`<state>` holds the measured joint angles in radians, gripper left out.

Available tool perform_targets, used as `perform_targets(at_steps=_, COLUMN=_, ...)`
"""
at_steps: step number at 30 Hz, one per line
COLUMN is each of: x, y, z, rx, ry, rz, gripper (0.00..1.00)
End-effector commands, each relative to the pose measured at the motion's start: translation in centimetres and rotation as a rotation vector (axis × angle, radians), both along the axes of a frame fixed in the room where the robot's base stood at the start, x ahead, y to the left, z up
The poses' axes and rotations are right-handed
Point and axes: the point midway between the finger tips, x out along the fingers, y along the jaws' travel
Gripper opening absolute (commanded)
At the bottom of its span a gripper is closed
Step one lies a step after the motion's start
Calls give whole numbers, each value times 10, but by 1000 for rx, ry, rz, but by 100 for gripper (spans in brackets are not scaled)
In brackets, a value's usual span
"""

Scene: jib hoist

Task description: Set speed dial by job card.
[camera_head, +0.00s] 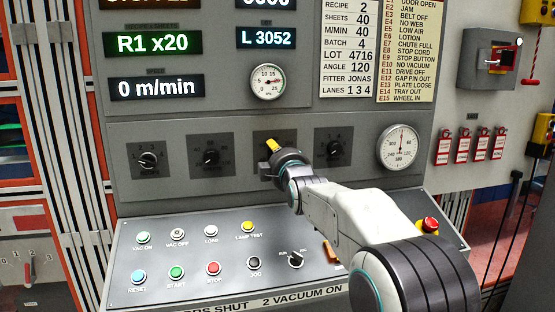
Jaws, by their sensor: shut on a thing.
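A row of dials runs across the grey panel: the far-left dial (147,160), the second dial (211,157), a third dial plate (290,138) and the right dial (333,149). Their labels are too small to read. My gripper (270,158) is at the third dial, shut on its knob, which it hides along with most of the scale. A yellow piece shows at the gripper's upper tip. The job card (348,50) reads M/MIN 40, recipe 2, sheets 40, batch 4, angle 120. The speed display (157,87) reads 0 m/min.
Below is a sloped desk with a row of push buttons (212,268), a black selector (296,260) and a red emergency button (430,225). Round gauges (267,82) and (400,147) sit on the panel. Red padlocks (463,145) hang at right. My arm covers the desk's right part.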

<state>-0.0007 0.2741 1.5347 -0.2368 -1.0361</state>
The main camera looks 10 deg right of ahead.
Motion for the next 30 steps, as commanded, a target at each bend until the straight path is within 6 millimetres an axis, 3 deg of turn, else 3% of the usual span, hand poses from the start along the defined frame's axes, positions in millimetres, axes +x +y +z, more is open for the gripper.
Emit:
perform_targets(at_steps=17, x=0, y=0, z=3, rx=-28, ry=-7, rz=0, gripper=2)
perform_targets(at_steps=18, x=0, y=0, z=2, rx=-28, ry=-6, rz=0, gripper=39)
perform_targets(at_steps=26, x=0, y=0, z=1, rx=-27, ry=-3, rz=-1, gripper=62)
perform_targets(at_steps=30, x=0, y=0, z=1, rx=-26, ry=-2, rz=0, gripper=62)
